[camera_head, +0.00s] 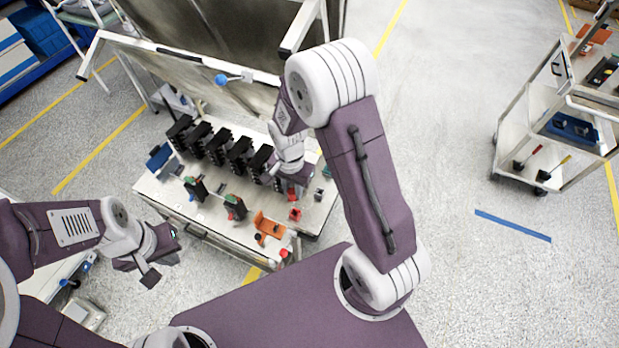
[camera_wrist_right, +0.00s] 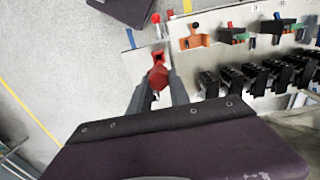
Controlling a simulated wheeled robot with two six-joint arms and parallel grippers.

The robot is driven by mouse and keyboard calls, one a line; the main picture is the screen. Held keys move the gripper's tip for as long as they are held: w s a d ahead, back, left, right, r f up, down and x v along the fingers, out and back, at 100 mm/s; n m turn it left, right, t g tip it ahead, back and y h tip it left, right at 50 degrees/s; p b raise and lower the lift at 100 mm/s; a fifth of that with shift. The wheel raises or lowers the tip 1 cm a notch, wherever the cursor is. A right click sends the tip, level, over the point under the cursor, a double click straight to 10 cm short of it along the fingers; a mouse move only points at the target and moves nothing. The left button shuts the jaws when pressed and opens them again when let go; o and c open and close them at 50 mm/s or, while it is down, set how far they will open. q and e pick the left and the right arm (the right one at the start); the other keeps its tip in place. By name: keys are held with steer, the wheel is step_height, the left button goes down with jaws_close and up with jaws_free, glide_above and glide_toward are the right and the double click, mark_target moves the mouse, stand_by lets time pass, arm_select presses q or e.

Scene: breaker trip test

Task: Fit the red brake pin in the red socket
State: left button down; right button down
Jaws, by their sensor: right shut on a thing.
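The red brake pin (camera_wrist_right: 158,76) is between the fingertips of my right gripper (camera_wrist_right: 160,84) in the right wrist view. The gripper is shut on it, over the right end of the bench. The red socket (camera_wrist_right: 158,56) shows just beyond the pin, with a dark opening; it also shows in the head view (camera_head: 295,214), just below the gripper. The pin partly overlaps the socket in the wrist view, and I cannot tell whether they touch. My left gripper (camera_head: 162,266) is open and empty, left of the bench's front edge.
On the bench (camera_head: 222,228) stand a row of black breakers (camera_head: 215,146), an orange holder (camera_head: 268,226) and green-and-black units (camera_head: 235,207). A red piece (camera_head: 284,254) is at the front corner. A trolley (camera_head: 555,120) stands at the far right, with open floor between.

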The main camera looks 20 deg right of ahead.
steer(key=shift+d, duration=0.2)
steer(key=shift+f, duration=0.45)
steer(key=shift+f+b, duration=2.2)
steer(key=shift+f, duration=0.35)
steer(key=shift+r+p, duration=0.1)
steer(key=shift+p, duration=0.2)
steer(key=shift+f+b, duration=1.6)
steer(key=shift+f, duration=0.5)
steer(key=c, duration=1.1)
jaws_free()
steer(key=shift+c, duration=0.2)
